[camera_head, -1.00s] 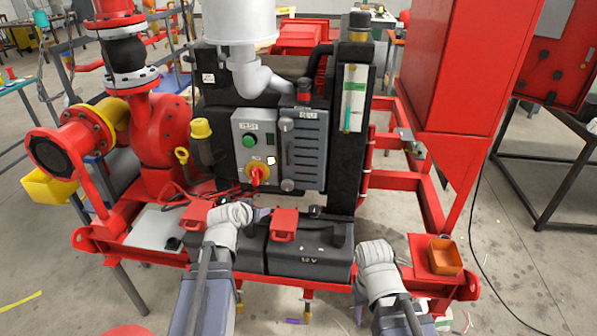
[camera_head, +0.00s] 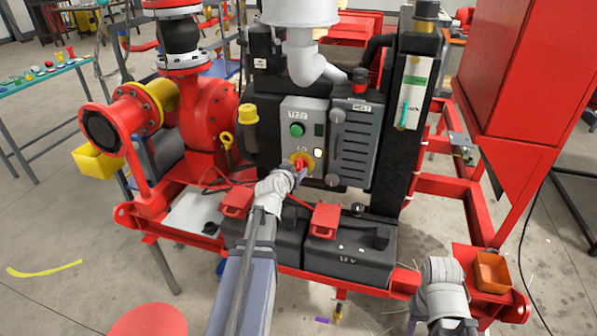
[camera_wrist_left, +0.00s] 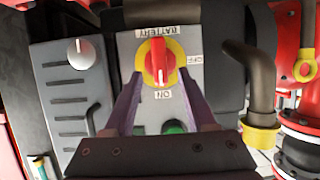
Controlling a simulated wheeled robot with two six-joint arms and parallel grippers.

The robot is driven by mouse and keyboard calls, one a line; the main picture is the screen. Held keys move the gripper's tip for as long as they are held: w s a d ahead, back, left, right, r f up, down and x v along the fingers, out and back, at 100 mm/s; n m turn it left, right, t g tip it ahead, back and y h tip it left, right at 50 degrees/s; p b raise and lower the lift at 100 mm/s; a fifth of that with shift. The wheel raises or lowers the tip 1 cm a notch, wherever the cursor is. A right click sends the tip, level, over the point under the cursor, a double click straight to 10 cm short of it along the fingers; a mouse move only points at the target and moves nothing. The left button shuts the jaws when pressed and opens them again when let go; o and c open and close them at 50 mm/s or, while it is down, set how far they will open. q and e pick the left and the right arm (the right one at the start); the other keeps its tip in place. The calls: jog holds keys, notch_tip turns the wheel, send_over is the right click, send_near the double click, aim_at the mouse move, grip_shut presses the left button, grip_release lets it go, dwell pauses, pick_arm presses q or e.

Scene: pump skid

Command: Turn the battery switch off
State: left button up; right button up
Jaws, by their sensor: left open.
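The battery switch (camera_head: 301,163) is a red handle on a yellow disc, low on the grey control panel (camera_head: 291,112). In the left wrist view the switch (camera_wrist_left: 159,60) shows upside down, with labels BATTERY, ON and OFF around it. Its red bar lies in line with the ON label (camera_wrist_left: 162,95); the OFF label (camera_wrist_left: 195,59) is to the side. My left gripper (camera_head: 298,175) is just in front of the switch. In the wrist view its open fingers (camera_wrist_left: 159,78) flank the lower part of the disc, with nothing held. My right gripper's fingers do not show.
A green button (camera_head: 297,130) sits above the switch, and a grey louvred cover (camera_head: 358,145) beside it. Black batteries (camera_head: 350,252) with red terminal covers lie below. An orange bin (camera_head: 492,272) stands at the right. A red pump (camera_head: 205,115) is at the left.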

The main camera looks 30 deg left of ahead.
aim_at(298, 168)
pick_arm(q)
jog(key=b+x, duration=0.1)
jog(key=x, duration=0.2)
jog(key=shift+w+f, duration=0.15)
jog(key=shift+w, duration=0.15)
grip_shut()
dwell(0.3)
